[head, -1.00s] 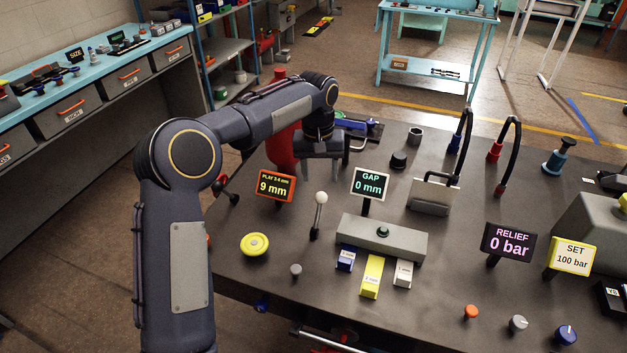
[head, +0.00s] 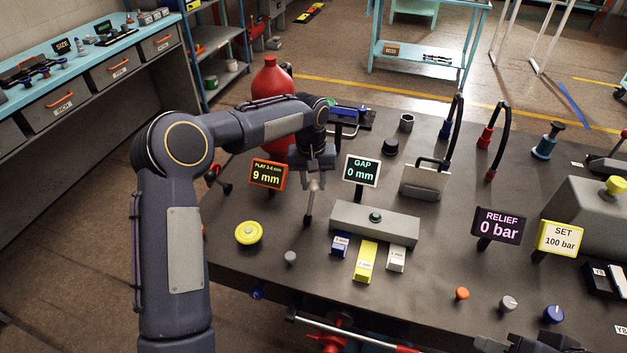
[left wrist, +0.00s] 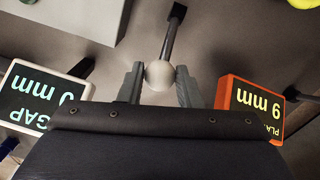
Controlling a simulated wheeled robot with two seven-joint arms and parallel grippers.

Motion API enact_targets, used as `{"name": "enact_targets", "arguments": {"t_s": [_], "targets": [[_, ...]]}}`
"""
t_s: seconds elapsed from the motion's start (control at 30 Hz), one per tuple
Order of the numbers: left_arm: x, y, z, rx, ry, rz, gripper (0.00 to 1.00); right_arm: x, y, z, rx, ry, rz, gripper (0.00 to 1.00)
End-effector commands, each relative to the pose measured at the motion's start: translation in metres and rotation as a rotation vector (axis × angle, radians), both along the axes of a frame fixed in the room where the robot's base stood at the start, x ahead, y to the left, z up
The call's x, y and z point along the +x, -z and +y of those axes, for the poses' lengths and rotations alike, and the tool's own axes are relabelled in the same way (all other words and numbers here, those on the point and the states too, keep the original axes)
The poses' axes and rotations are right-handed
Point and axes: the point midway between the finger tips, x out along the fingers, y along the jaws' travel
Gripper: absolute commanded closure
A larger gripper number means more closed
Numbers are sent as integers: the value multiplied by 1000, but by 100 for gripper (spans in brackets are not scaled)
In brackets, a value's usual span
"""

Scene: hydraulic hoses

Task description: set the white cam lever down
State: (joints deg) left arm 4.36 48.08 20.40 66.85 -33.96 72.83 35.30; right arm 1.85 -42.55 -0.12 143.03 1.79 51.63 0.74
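The white cam lever (head: 309,207) has a pale ball knob on a dark shaft and stands nearly upright on the dark bench top, between the two small displays. My left gripper (head: 313,184) is directly over it, fingers pointing down on either side of the knob. In the left wrist view the knob (left wrist: 159,75) sits between the two fingertips (left wrist: 159,86), which look open around it; contact is not clear. Its shaft runs away to the bench. A dark part of what looks like my right gripper (head: 510,343) shows at the bottom edge, its fingers unclear.
The orange-framed 9 mm display (head: 268,174) and the white-framed GAP 0 mm display (head: 361,171) stand close on either side. A yellow round knob (head: 248,233) is at the front left. A red bottle (head: 271,82) stands behind.

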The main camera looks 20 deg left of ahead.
Motion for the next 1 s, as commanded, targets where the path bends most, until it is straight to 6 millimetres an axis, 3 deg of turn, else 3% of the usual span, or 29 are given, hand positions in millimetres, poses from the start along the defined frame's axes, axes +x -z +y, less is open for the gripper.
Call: {"name": "enact_targets", "arguments": {"t_s": [0.03,0.23,0.57,0.77,1.0], "targets": [[0,0,0,0,0,0,76,0,0,0,0,0,0,64],[0,0,0,0,0,0,100,0,0,0,0,0,0,64],[-3,1,0,-1,1,-30,100,0,12,0,0,0,0,64],[-12,2,1,-2,0,-126,100,0,46,0,0,0,0,64],[-33,1,1,-9,1,-330,100,0,113,0,0,0,0,64]]}}
